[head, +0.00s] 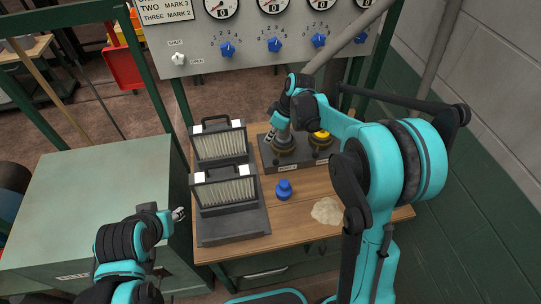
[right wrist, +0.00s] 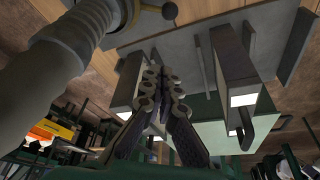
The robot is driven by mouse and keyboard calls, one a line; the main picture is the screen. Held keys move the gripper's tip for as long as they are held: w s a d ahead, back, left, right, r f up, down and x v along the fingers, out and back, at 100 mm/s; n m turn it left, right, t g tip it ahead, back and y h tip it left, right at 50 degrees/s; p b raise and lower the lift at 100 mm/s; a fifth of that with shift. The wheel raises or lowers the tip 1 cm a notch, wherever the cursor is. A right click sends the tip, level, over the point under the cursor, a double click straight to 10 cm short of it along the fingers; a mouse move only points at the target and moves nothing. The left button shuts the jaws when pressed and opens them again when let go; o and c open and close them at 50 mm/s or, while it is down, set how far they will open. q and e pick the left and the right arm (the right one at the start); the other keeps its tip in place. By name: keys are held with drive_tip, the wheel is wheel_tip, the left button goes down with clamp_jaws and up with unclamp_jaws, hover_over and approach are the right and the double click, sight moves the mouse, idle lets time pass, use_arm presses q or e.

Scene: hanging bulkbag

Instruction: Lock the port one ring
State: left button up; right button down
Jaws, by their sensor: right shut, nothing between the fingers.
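A dark block (head: 298,163) with two ports stands at the back of the wooden bench. The left port's ring (head: 284,148) is dark with a brass tone and is partly covered by my right wrist. The right port (head: 320,138) has a yellow top. The labels are too small to read. My right gripper (head: 269,138) is shut and empty, just left of the left port. In the right wrist view its fingers (right wrist: 166,80) are together, and a grey ribbed hose end (right wrist: 88,22) is beside them. My left gripper (head: 180,214) is left of the bench; its jaws are too small to judge.
Two pleated filter units (head: 221,145) (head: 225,192) with handles stand left of the ports. A blue knobbed piece (head: 284,190) and a pale powder pile (head: 326,211) lie on the bench. A gauge panel (head: 265,45) is behind. A green cabinet (head: 90,205) stands left.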

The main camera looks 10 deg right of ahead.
wheel_tip(320, 180, down, 10)
drive_tip(key=b, duration=0.3)
drive_tip(key=shift+w+a+b, duration=0.15)
drive_tip(key=shift+b, duration=0.15)
drive_tip(key=shift+s+d+f, duration=0.1)
drive_tip(key=shift+s+d, duration=0.15)
drive_tip(key=shift+d, duration=0.1)
